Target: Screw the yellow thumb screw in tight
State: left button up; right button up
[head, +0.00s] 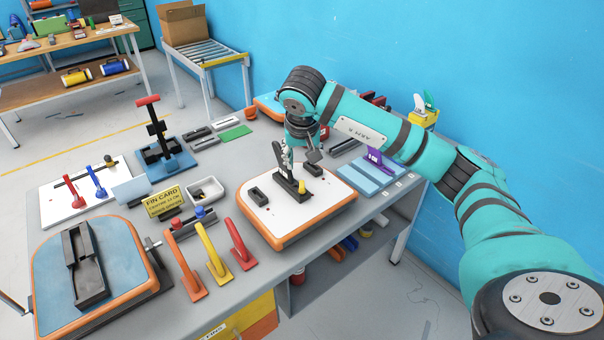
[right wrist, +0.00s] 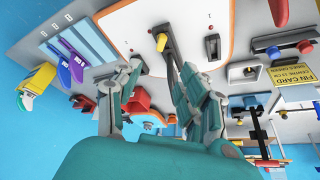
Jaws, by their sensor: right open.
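The yellow thumb screw (head: 302,187) stands upright at the front end of a black fin base on the white-topped, orange-edged board (head: 275,238). A dark fin (head: 279,160) rises behind it. In the right wrist view the yellow screw (right wrist: 161,42) shows beyond the fingertips, beside the dark fin. My right gripper (head: 302,155) is over the board, above and behind the screw, with its fingers pointing down. In the right wrist view its fingers (right wrist: 160,75) are spread apart, with nothing seen gripped between them. My left gripper is out of view.
Black fin boxes (head: 258,196) sit on either side of the fin. A blue-topped board (head: 118,258) lies at the left front. A light-blue rack with a purple fin (head: 378,160) is at the right.

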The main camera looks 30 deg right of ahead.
aim_at(302, 183)
jog(key=p+x, duration=0.2)
jog(key=x, duration=1.1)
jog(key=shift+w+f+p, duration=0.1)
jog(key=shift+f+p, duration=0.25)
jog(key=shift+f, duration=0.05)
jog(key=shift+c, duration=0.2)
grip_shut()
jog(key=c, duration=0.7)
grip_release()
jog(key=shift+c, duration=0.2)
grip_shut()
jog(key=shift+a+m, duration=0.1)
jog(key=shift+m, duration=0.2)
jog(key=o, duration=0.8)
grip_release()
jog(key=shift+r, duration=0.1)
